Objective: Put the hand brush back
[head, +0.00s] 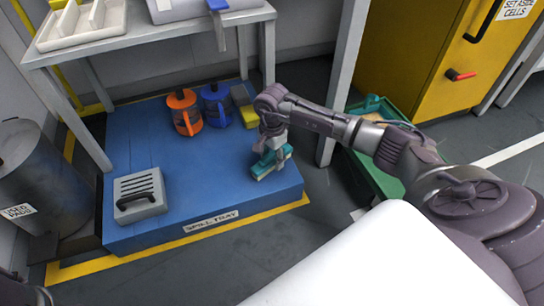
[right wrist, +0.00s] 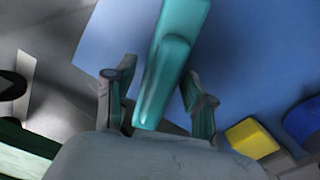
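The teal hand brush (head: 268,168) is at the front right part of the blue spill tray (head: 240,205), under my right gripper (head: 272,150). In the right wrist view the brush (right wrist: 172,60) runs between the two fingers of the gripper (right wrist: 160,100). A gap shows between the brush and the right-hand finger, so the fingers look open around it. Whether the brush touches the tray is hard to tell. My left gripper is not in view.
An orange jug (head: 184,112), a blue jug (head: 216,104) and a yellow block (head: 243,106) stand behind on the tray. A grey dustpan-like box (head: 139,195) is at its left.

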